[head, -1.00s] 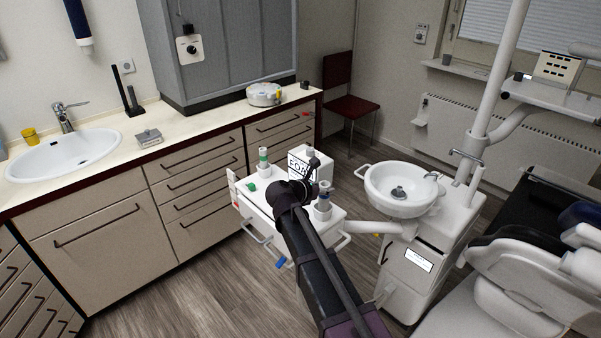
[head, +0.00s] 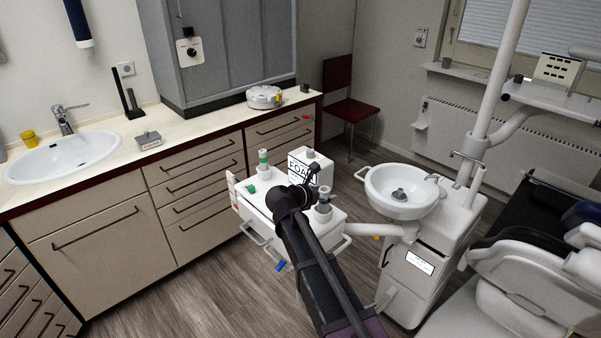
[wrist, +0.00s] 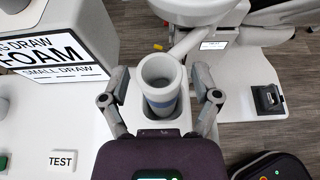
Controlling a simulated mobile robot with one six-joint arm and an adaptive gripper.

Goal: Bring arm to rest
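My gripper (wrist: 160,80) is open in the wrist view, one finger on each side.
A white FOAM box (wrist: 62,45) stands left of my gripper, and it also shows in the head view (head: 318,172). A green-banded cylinder (head: 263,160) stands on the tray's left. A basin (head: 400,190) and dental chair (head: 530,290) are to the right. The counter (head: 200,122) runs behind.

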